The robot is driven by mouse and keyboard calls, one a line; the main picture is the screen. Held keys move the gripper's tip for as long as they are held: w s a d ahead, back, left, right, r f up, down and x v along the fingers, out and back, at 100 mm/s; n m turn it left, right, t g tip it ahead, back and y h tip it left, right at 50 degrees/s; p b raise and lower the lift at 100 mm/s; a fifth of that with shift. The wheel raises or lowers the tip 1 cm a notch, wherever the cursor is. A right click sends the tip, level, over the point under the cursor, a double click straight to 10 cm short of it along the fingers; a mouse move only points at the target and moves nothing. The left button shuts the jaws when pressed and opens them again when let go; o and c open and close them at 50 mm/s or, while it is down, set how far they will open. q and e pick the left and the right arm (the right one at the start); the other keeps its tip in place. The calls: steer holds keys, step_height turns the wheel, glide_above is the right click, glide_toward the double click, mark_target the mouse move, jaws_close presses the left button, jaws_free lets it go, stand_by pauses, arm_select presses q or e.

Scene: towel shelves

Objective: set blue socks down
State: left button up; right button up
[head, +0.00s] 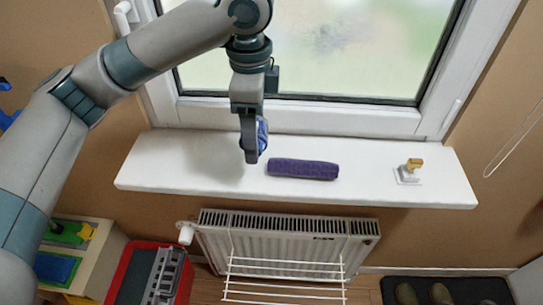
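My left gripper (253,150) points down just above the white window sill, left of its middle. It is seen edge-on, with the blue socks (263,137) showing as a small blue bundle at the right side of its fingers. The gripper appears shut on them, and its fingers hide most of the bundle. Whether the bundle touches the sill (190,165) is hard to tell. My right gripper is not in view.
A dark purple rolled cloth (303,169) lies on the sill just right of the gripper. A small white and gold object (408,172) stands farther right. The sill is clear between them and at the left. A window (340,112) is behind; a radiator (290,240) is below.

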arm_select(q)
steer(key=shift+w+a+f, duration=0.15)
steer(key=shift+w+a, duration=0.05)
steer(key=shift+a+f, duration=0.15)
steer(key=shift+a, duration=0.2)
steer(key=p, duration=0.3)
glide_above(211, 168)
steer(key=d, duration=0.1)
step_height(211, 168, down, 6)
steer(key=shift+s+r, duration=0.1)
steer(key=shift+r, duration=0.1)
steer(key=shift+a+f, duration=0.4)
steer(key=shift+a, duration=0.05)
steer(key=shift+w, duration=0.2)
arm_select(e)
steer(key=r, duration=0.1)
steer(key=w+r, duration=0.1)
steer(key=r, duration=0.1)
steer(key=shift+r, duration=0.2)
arm_select(q)
steer(key=shift+f+p, duration=0.9)
steer(key=shift+f, duration=1.1)
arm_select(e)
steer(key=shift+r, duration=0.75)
arm_select(q)
steer(key=shift+f, duration=0.15)
